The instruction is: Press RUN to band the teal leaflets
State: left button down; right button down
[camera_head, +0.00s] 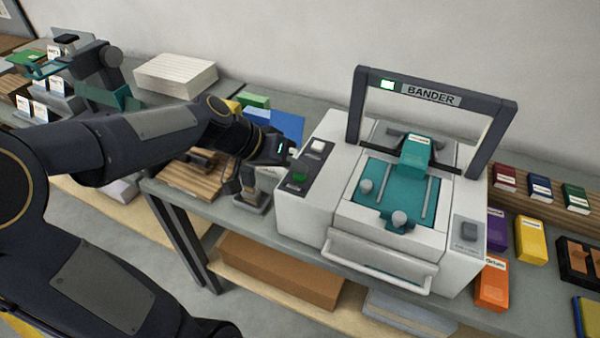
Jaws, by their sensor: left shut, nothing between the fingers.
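The bander (340,190) is a pale machine on the bench with a dark arch (433,95) labelled BANDER. A teal block (415,155) with a pale label, apparently the leaflets, stands at the back of its teal bed (385,185). A dark panel (290,192) on its left side carries a white button (318,147) and a green button (299,178); their lettering is unreadable. My left gripper (291,153) is shut and empty, close to the panel's left edge beside the white button. I cannot tell whether it touches. My right gripper is not in view.
A grey button (468,230) sits on the bander's right front corner, and a handle bar (378,268) crosses its front. Coloured boxes, including a yellow one (531,239) and an orange one (491,284), stand at right. A paper stack (175,74) lies behind my left arm.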

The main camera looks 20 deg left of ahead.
aim_at(295, 176)
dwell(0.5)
pick_arm(q)
jog(key=shift+r+p, duration=0.55)
jog(key=shift+r, duration=0.3)
jog(key=shift+r+p, duration=1.8)
jog(key=shift+r, duration=0.75)
